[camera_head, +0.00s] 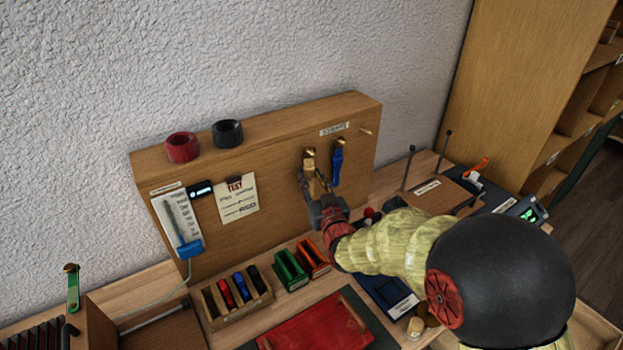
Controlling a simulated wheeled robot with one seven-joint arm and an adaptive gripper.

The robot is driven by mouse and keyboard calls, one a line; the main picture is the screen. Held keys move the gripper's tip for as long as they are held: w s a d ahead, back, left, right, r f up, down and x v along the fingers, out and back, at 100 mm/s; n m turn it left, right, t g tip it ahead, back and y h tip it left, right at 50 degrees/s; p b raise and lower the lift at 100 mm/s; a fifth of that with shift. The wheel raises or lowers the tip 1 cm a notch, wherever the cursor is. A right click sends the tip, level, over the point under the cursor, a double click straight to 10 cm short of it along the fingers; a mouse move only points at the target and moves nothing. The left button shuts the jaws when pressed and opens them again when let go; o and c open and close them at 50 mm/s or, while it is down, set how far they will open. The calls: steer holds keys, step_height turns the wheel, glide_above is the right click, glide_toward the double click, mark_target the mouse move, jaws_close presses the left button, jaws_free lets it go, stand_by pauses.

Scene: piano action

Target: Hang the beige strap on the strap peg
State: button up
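The beige strap (309,163) is at the front of the wooden board, its top at a brass peg (310,152) below the label. I cannot tell whether its loop is over the peg. My gripper (313,183) is at the strap's lower part, with dark fingers on either side of it. Whether the fingers press on the strap is too small to tell. A blue strap (337,165) hangs from the neighbouring peg (340,141) just to the right. My gripper hides the beige strap's lower end.
The strap label (333,129) and a bare peg (366,131) are on the board (275,180). Red (182,148) and black (227,133) rolls stand on top. Below are a divided wooden tray (236,302), green (290,270) and orange (313,257) holders and a red tray (318,325).

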steer(key=o, duration=0.6)
steer(key=shift+c, duration=0.2)
steer(key=v, duration=1.2)
steer(key=s+d+r+m+g+h, duration=0.25)
steer(key=s+d+g+h, duration=0.35)
steer(key=d, duration=0.5)
steer(key=s+d+g, duration=0.2)
steer(key=s+d, duration=0.1)
steer(key=s, duration=0.8)
steer(key=s+d+r+m+g, duration=0.1)
steer(key=s+d+g, duration=0.2)
steer(key=s, duration=0.8)
steer(key=shift+s+d+r, duration=0.25)
steer(key=shift+s, duration=0.05)
